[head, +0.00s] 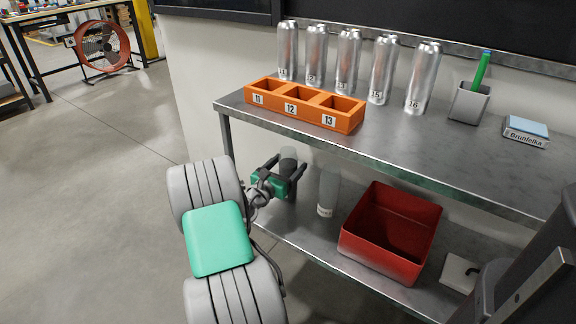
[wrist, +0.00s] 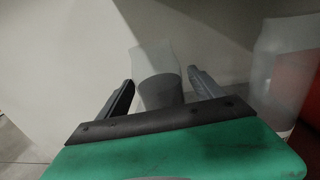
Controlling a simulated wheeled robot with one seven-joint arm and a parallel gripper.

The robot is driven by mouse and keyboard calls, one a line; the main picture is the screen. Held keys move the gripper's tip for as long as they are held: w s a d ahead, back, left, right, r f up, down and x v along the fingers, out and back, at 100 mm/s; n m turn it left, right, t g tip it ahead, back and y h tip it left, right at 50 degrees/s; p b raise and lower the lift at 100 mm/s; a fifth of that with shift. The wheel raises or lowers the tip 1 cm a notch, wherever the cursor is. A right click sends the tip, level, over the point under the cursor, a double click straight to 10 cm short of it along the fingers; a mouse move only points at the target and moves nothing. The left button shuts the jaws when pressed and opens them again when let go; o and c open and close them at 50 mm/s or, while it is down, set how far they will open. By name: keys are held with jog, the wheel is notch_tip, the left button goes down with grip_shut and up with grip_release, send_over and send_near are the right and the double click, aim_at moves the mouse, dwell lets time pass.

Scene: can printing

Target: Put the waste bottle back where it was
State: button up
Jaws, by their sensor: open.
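A translucent bottle with a dark lower part, which looks like the waste bottle (head: 289,153), stands upright on the lower shelf at its left end. In the wrist view the same bottle (wrist: 158,88) shows between the two fingers, its lower part hidden behind the gripper body. My gripper (head: 291,167) is open around it, and a gap shows beside each finger in the wrist view (wrist: 160,78). I cannot read any label on this bottle.
A second translucent bottle (head: 328,193) with a label stands just right, near a red bin (head: 393,270). The upper shelf (head: 410,150) above my gripper holds an orange rack (head: 346,119), several numbered silver cans (head: 382,72), a pen cup (head: 468,104) and a blue-topped box (head: 526,130).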

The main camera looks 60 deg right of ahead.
jog(key=shift+r, duration=0.15)
jog(key=w+a+f+m+t+y+p, duration=0.1)
jog(key=w+a+f+m+y, duration=0.2)
jog(key=a, duration=0.6)
jog(key=w+a+m+t+y, duration=0.1)
jog(key=w+a+m+y, duration=0.3)
jog(key=a, duration=0.5)
jog(key=w+a+f+m+y+p, duration=0.1)
jog(key=w+a+f+m, duration=0.1)
jog(key=a+m, duration=0.5)
jog(key=s+a+r+m+y, duration=0.1)
jog(key=a+y, duration=0.2)
jog(key=a, duration=0.7)
jog(key=s+a+r+m+y, duration=0.1)
jog(key=s+a+y, duration=0.1)
jog(key=a, duration=0.9)
jog(key=s+a+r+m+t+y, duration=0.1)
jog(key=a+y, duration=0.4)
jog(key=a, duration=0.5)
jog(key=shift+s+a, duration=0.4)
jog(key=shift+s, duration=0.1)
jog(key=shift+d+r, duration=0.1)
